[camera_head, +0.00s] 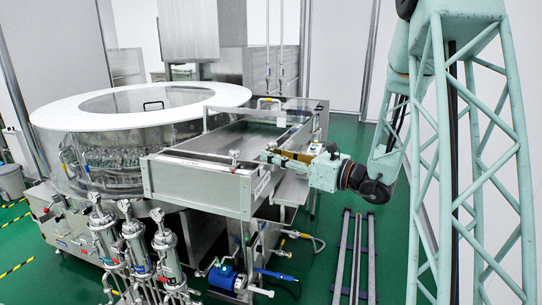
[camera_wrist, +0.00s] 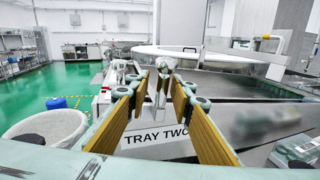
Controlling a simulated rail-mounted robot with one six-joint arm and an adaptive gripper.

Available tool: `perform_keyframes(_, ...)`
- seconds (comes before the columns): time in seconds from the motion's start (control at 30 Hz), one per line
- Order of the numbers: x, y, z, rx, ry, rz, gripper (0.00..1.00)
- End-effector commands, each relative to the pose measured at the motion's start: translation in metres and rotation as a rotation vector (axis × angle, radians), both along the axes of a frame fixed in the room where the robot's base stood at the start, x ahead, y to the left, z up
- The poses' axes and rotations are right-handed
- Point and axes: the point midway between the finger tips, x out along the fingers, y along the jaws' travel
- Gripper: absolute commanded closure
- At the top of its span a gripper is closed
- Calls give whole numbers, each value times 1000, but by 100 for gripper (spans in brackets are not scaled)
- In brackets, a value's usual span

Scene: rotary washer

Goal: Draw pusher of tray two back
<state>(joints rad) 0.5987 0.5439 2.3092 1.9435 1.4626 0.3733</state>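The metal tray (camera_head: 205,190) stands beside the round washer, and its end carries a TRAY TWO label, legible in the wrist view (camera_wrist: 157,141). The pusher is a thin bar (camera_head: 200,155) across the tray with a small upright metal handle (camera_head: 234,157). The handle also shows in the wrist view (camera_wrist: 164,66), in line with the gap between my fingers. My gripper (camera_head: 270,156) is over the tray's right part, to the right of the handle. Its yellow-padded fingers (camera_wrist: 160,92) are apart and look open. Whether the tips reach around the handle cannot be told.
The washer's white ring (camera_head: 70,112) and glass drum are behind and left of the tray. Several metal cylinders (camera_head: 135,245) and a blue pump (camera_head: 222,276) stand below in front. A grey bin (camera_wrist: 45,130) is at left.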

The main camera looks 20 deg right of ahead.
Motion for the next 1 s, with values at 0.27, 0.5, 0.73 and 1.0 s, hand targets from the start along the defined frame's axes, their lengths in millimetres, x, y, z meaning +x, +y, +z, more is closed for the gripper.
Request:
perform_keyframes(0.27, -18, -13, 0, 0, 0, -2, 79)
perform_keyframes(0.5, -38, -26, 0, 1, 0, -2, 79)
perform_keyframes(0.73, -57, -38, 0, 1, 1, -1, 79)
perform_keyframes(1.0, -78, -51, 0, 1, 1, 0, 79)
